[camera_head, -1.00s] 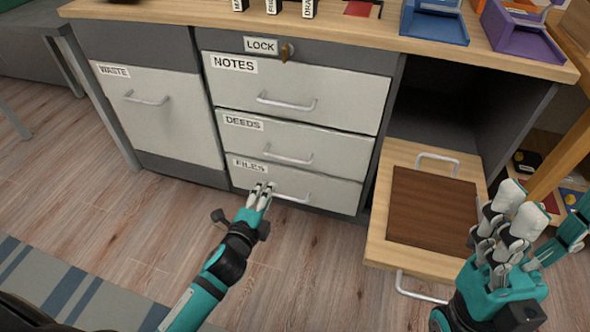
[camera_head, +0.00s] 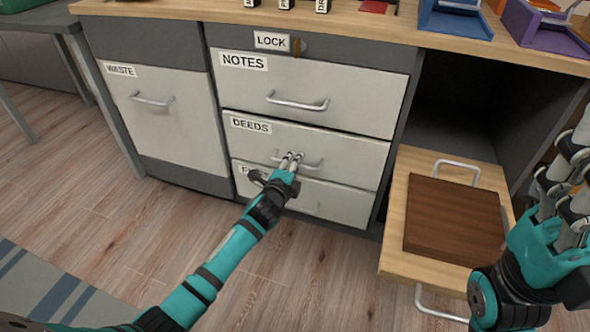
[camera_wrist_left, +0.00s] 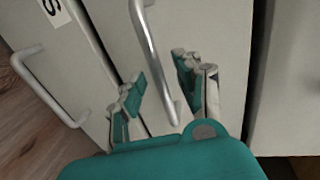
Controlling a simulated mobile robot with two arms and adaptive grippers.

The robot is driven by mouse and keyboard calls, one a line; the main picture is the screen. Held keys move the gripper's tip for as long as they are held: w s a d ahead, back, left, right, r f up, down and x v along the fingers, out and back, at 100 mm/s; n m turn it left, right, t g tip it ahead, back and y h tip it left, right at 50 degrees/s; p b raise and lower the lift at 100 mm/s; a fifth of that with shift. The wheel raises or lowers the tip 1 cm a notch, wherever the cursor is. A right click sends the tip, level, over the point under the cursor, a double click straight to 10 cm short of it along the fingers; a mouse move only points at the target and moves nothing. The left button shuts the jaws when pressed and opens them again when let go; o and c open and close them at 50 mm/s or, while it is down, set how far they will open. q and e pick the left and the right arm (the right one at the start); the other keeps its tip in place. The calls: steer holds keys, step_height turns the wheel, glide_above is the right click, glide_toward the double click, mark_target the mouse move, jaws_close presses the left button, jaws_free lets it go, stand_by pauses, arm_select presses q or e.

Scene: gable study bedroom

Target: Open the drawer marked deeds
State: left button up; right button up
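The deeds drawer (camera_head: 345,153) is the middle of three pale drawer fronts and looks shut, flush with its neighbours. Its label "DEEDS" (camera_head: 250,125) is at its upper left. Its metal handle (camera_head: 312,165) is partly hidden by my left gripper (camera_head: 291,160) in the head view. In the left wrist view the handle bar (camera_wrist_left: 152,50) runs between the spread fingers of my left gripper (camera_wrist_left: 160,95), which is open; I cannot tell if they touch it. My right gripper (camera_head: 560,185) is at the right edge, partly cut off, away from the drawers.
The notes drawer (camera_head: 370,95) is above and the files drawer (camera_head: 340,203) below, its label partly covered by my arm. A lock (camera_head: 299,47) is above. A pulled-out wooden tray (camera_head: 400,225) with a brown board (camera_head: 455,220) juts out at right. A waste front (camera_head: 175,125) is at left.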

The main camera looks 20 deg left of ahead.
arm_select(q)
steer(key=shift+w, duration=0.25)
jaws_close()
stand_by(0.4)
